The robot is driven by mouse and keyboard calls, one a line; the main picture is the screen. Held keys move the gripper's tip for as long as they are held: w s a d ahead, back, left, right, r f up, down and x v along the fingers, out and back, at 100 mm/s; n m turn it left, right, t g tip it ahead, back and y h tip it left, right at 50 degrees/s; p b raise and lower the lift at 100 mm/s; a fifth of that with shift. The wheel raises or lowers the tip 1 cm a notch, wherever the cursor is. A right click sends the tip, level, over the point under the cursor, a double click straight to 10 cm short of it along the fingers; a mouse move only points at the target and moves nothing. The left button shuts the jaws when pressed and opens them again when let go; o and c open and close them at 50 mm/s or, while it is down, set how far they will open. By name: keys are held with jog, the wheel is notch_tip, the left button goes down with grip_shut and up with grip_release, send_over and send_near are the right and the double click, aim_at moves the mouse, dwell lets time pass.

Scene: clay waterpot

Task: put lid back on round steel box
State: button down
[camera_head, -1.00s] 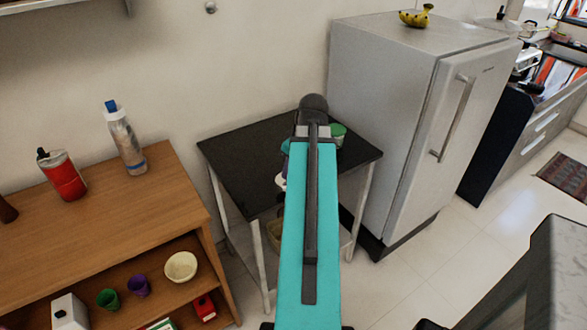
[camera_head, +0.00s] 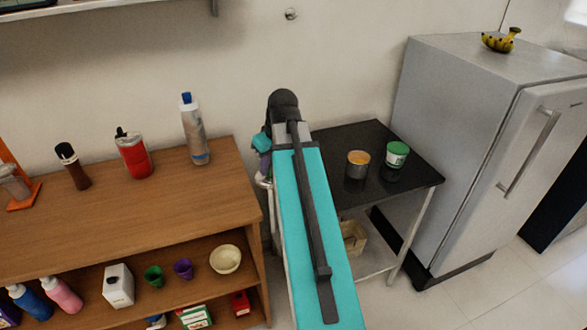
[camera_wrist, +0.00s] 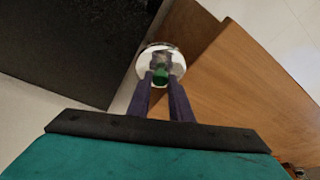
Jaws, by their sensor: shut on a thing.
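The round steel box (camera_head: 358,165) stands open on the black table, with something orange inside. The gripper's purple fingers are shut on the knob. The lid hangs over the gap between the black table and the wooden shelf unit. In the head view my arm hides most of the gripper (camera_head: 264,165), which is left of the box and apart from it.
A green tub with a white label (camera_head: 397,154) stands right of the box on the black table (camera_head: 415,178). The wooden shelf unit (camera_head: 110,225) is at left, carrying bottles. The fridge (camera_head: 450,150) is at right. The black table's front right is clear.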

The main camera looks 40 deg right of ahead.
jog(key=w+a+r, duration=0.2)
jog(key=w+a, duration=0.2)
jog(key=a, duration=0.6)
jog(key=w+a+r, duration=0.1)
jog(key=w+a, duration=0.3)
jog(key=a, duration=0.6)
jog(key=w+a+r, duration=0.2)
jog(key=w+a, duration=0.2)
jog(key=a, duration=0.6)
jog(key=shift+r, duration=0.35)
